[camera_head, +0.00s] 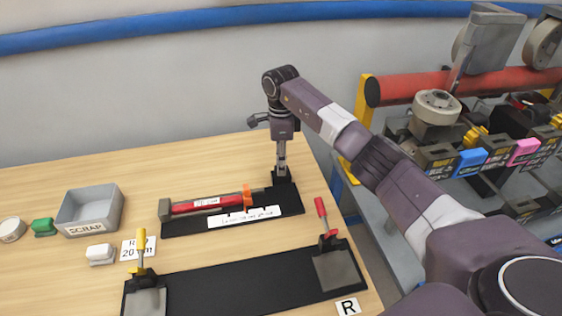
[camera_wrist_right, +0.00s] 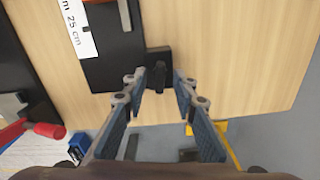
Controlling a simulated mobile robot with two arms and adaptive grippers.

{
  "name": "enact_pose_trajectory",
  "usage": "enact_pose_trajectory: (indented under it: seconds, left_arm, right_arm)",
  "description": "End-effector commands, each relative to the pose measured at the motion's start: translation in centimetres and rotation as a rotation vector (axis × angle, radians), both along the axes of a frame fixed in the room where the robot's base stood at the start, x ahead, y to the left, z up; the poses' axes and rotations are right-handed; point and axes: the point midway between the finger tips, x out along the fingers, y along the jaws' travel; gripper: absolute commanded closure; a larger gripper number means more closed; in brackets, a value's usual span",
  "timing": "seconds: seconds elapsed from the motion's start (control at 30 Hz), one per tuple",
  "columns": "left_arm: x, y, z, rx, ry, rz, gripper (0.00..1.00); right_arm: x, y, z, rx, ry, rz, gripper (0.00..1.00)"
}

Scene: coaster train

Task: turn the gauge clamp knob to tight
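The gauge is a black base (camera_head: 182,226) with a red bar (camera_head: 208,205), an orange slider (camera_head: 247,196) and a white printed scale (camera_head: 244,217). Its black clamp block (camera_head: 282,177) is at the right end, below my right gripper (camera_head: 282,166). In the right wrist view the dark knob (camera_wrist_right: 158,75) stands on the block, between the two fingertips of the right gripper (camera_wrist_right: 158,82). The fingers are spread, with gaps on both sides of the knob. I cannot read whether the knob is at tight. My left gripper is out of view.
A black fixture (camera_head: 230,288) with yellow-handled (camera_head: 141,245) and red-handled (camera_head: 321,215) clamps lies in front. A grey scrap bin (camera_head: 90,210) and small blocks stand left. The table's right edge is close to the gauge. A rack with a red roll (camera_head: 450,85) is beyond.

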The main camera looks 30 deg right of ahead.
Motion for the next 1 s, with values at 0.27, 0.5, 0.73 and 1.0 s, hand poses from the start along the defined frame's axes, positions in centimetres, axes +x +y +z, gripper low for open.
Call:
enact_pose_trajectory:
  seconds: [0.27, 0.5, 0.73, 1.0]
  left_arm:
    - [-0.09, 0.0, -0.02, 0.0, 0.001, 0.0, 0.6]
    - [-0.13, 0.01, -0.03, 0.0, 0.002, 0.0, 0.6]
    - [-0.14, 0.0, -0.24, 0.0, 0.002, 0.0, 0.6]
    - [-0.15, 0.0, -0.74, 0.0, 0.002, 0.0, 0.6]
  right_arm:
    - [0.0, 0.0, 0.03, 0.0, 0.0, 0.0, 1.0]
    - [0.01, -0.02, 0.06, 0.0, 0.0, -0.006, 1.0]
    - [0.02, -0.05, 0.02, 0.0, -0.001, -0.069, 1.0]
    - [0.03, -0.1, 0.02, -0.001, -0.001, -0.262, 1.0]
